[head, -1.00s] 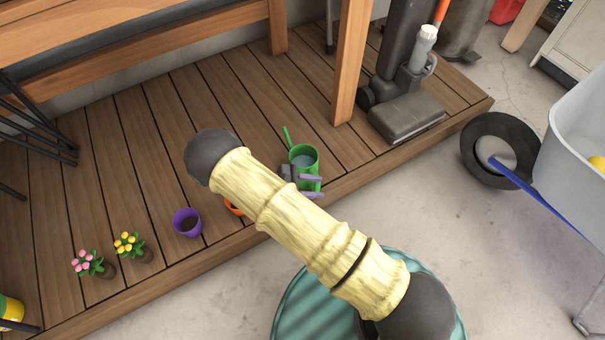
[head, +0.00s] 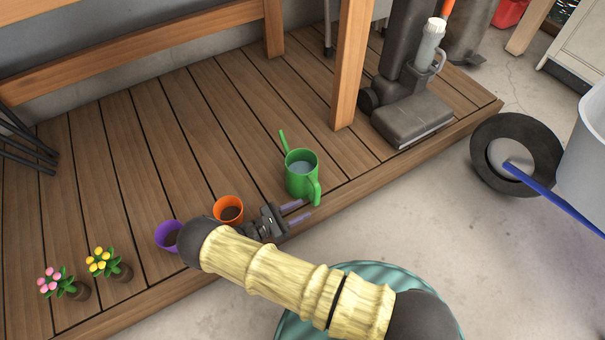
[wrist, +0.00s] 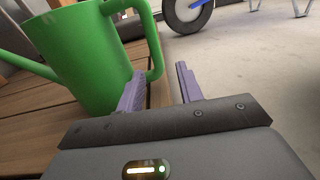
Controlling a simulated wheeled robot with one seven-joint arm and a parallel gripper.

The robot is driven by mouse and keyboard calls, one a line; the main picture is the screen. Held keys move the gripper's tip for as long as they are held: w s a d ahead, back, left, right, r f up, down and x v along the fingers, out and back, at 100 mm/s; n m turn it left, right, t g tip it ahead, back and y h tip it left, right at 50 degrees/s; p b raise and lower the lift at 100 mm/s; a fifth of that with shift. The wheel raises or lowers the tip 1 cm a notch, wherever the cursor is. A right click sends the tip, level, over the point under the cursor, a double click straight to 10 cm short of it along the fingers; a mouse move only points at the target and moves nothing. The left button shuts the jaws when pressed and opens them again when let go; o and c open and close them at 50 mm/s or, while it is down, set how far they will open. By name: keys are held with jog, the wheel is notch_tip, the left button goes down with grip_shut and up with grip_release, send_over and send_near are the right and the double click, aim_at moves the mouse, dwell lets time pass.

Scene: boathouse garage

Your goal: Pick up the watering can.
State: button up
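The green watering can (head: 301,176) stands upright on the wooden deck near its front edge. Its spout points to the back left and its handle faces the front right. My gripper (head: 302,212) is open and empty, just in front of the can and low beside it. In the wrist view the can (wrist: 95,60) fills the upper left, its handle curving down close to the left finger. My gripper's two purple fingers (wrist: 159,88) are apart there, with the right finger clear of the handle. I cannot tell whether the left finger touches the can.
An orange pot (head: 229,209) and a purple pot (head: 168,236) stand left of my gripper, close to my arm. Two potted flowers (head: 108,264) are farther left. A wooden post (head: 350,70) and a grey vacuum cleaner (head: 411,118) stand behind. A wheelbarrow wheel (head: 516,143) is at right.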

aim_at(317, 199)
jog(key=shift+w+d, duration=0.35)
jog(key=shift+d, duration=0.3)
jog(key=shift+w+d+r+p, duration=0.3)
jog(key=shift+d+p, duration=0.1)
jog(key=shift+p, duration=0.1)
jog(key=w+d, duration=0.1)
jog(key=w+d+p, duration=0.1)
jog(key=d, duration=0.1)
jog(key=shift+w+r, duration=0.1)
jog(key=shift+r, duration=0.3)
jog(key=shift+w+d+f, duration=0.1)
jog(key=shift+w+d, duration=0.15)
jog(key=shift+d, duration=0.05)
grip_shut()
